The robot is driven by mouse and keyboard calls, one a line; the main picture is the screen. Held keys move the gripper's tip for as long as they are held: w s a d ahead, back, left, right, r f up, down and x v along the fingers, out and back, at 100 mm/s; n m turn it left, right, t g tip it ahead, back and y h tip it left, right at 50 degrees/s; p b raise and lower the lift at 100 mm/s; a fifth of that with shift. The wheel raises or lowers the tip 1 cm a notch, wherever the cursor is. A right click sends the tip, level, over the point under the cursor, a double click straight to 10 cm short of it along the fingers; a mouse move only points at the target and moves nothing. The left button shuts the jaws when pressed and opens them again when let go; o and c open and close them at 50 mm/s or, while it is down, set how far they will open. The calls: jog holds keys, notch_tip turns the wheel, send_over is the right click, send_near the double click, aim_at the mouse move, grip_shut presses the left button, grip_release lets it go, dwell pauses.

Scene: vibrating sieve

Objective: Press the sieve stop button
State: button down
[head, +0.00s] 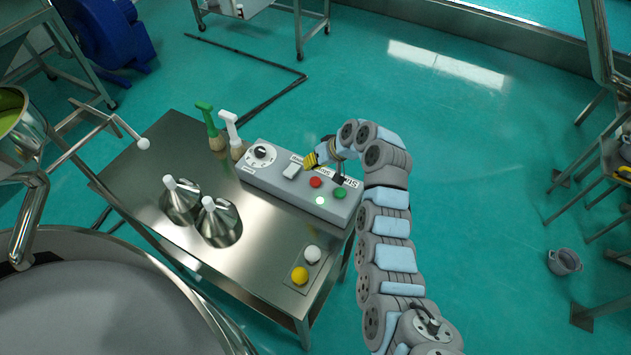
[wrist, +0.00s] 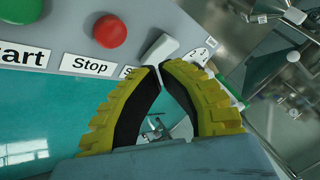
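The grey control box (head: 275,180) sits on the steel table and carries a red button (head: 316,182) and a green button (head: 340,192). In the wrist view the red button (wrist: 110,31) is at upper left above a "Stop" label (wrist: 90,65). The green button (wrist: 58,6) is cut off by the top edge, above a "Start" label. My gripper (head: 309,160) is by the box's far edge, near the labels. In the wrist view my gripper's yellow-black fingers (wrist: 160,67) meet at their tips, holding nothing. The tips are apart from the red button, to its lower right.
A white rocker switch (head: 291,171), a dial (head: 262,154) and a white light (head: 320,200) share the box. A small panel with yellow and white buttons (head: 307,267) is at the near corner.

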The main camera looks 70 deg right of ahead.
aim_at(312, 181)
jog(key=shift+f+b, duration=1.1)
jog(key=shift+f, duration=1.15)
jog(key=shift+f, duration=0.1)
jog(key=shift+f+b, duration=0.35)
jog(key=shift+b, duration=0.15)
jog(key=shift+f+b, duration=0.45)
jog(key=shift+f, duration=0.15)
dwell(0.4)
jog(key=shift+r, duration=0.1)
jog(key=shift+r+p, duration=0.3)
jog(key=shift+r, duration=0.6)
jog(key=shift+r, duration=0.1)
jog(key=shift+r+p, duration=0.8)
jog(key=shift+r, duration=1.65)
